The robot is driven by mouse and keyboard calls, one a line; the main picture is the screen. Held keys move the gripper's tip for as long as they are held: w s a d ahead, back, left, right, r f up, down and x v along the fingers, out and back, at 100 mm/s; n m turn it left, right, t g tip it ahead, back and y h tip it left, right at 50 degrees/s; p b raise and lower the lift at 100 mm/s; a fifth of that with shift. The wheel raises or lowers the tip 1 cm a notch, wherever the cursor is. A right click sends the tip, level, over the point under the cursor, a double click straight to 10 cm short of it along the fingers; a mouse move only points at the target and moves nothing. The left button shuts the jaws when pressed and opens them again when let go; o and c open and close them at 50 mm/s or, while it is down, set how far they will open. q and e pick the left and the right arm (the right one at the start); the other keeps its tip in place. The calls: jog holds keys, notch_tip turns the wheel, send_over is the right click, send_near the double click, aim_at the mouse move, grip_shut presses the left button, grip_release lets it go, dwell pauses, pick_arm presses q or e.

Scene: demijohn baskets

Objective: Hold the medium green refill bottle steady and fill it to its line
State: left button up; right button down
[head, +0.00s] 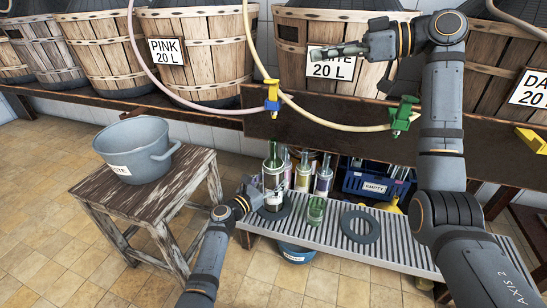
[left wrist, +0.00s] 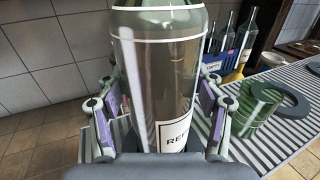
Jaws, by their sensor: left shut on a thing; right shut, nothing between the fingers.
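The green-tinted refill bottle (head: 273,162) is upright above the left end of the slatted metal shelf, over a dark ring (head: 284,211); I cannot tell if it touches it. It shows large in the left wrist view (left wrist: 160,75), with a white line near its shoulder and a label partly hidden by my gripper. The liquid level inside is not clear. My left gripper (left wrist: 158,110) is shut on the bottle's body, a finger on each side.
A green glass (head: 316,211) and an empty ring (head: 361,227) are on the slatted shelf (head: 400,245). A grey tub (head: 137,150) stands on a wooden stool. A blue crate (head: 375,184) holds bottles.

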dwell(0.3)
pick_arm(q)
jog(key=o, duration=1.7)
jog(key=shift+c, duration=0.2)
jog(key=v, duration=1.2)
